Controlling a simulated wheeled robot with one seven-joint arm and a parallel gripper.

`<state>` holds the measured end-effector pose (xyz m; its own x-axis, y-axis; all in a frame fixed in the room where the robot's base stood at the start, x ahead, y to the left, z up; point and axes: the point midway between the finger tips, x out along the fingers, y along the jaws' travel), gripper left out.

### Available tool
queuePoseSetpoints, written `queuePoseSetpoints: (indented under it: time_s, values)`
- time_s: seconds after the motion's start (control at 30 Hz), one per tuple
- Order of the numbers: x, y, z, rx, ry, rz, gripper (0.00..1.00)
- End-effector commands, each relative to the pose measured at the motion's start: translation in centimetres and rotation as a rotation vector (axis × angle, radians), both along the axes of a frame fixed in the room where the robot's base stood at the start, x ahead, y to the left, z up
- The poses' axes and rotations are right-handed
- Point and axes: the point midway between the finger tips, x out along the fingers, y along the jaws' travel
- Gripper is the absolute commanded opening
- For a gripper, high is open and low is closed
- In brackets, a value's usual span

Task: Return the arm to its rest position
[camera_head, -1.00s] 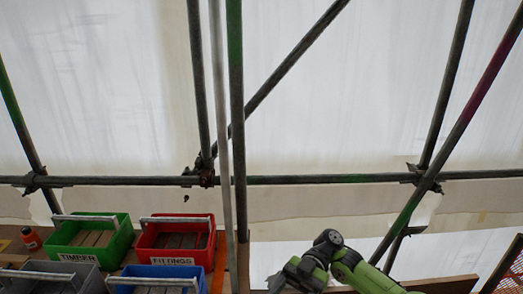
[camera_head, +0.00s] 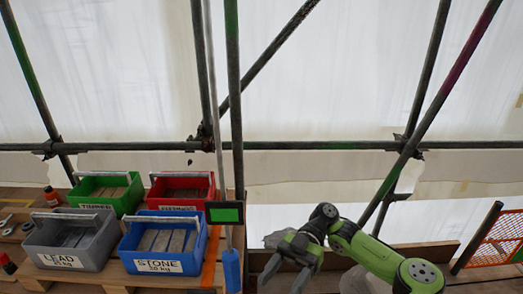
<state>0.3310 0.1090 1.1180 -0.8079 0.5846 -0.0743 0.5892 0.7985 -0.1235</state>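My green arm reaches in from the lower right of the head view. It bends at a dark elbow-like joint and ends in my grey gripper (camera_head: 282,279). The gripper points down and to the left, its two fingers apart with nothing visible between them. It is to the right of the blue post with the green screen. A pale grey lump (camera_head: 277,238) shows just behind the gripper; its shape is mostly hidden.
Grey LEAD (camera_head: 78,261), blue STONE (camera_head: 161,267), green (camera_head: 104,206) and red (camera_head: 181,205) crates stand on planks at left. A blue post (camera_head: 231,269) with a green screen (camera_head: 225,212) stands right of them. Scaffold poles (camera_head: 234,110) cross behind; an orange mesh panel (camera_head: 497,238) is at right.

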Motion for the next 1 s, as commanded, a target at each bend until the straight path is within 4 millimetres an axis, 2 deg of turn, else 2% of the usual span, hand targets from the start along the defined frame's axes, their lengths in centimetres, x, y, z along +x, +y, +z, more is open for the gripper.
queuePoseSetpoints:
  time_s: [0.27, 0.47, 0.57, 0.67, 0.77, 0.9, 1.0]
  values:
    - [-2.0, 2.2, 0.4, -0.275, 0.012, 0.045, 0.64]
    - [-4.3, 3.8, 0.1, -0.605, 0.012, 0.038, 0.64]
    - [-5.6, 4.2, -0.2, -0.834, 0.001, -0.010, 0.64]
    - [-7.0, 4.0, -0.6, -1.115, -0.022, -0.126, 0.64]
    - [-8.0, 2.8, -0.7, -1.380, -0.051, -0.321, 0.64]
    - [-8.9, 0.2, 0.4, -1.639, -0.087, -0.699, 0.64]
    - [-9.5, -2.1, 2.0, -1.729, -0.090, -1.024, 0.64]
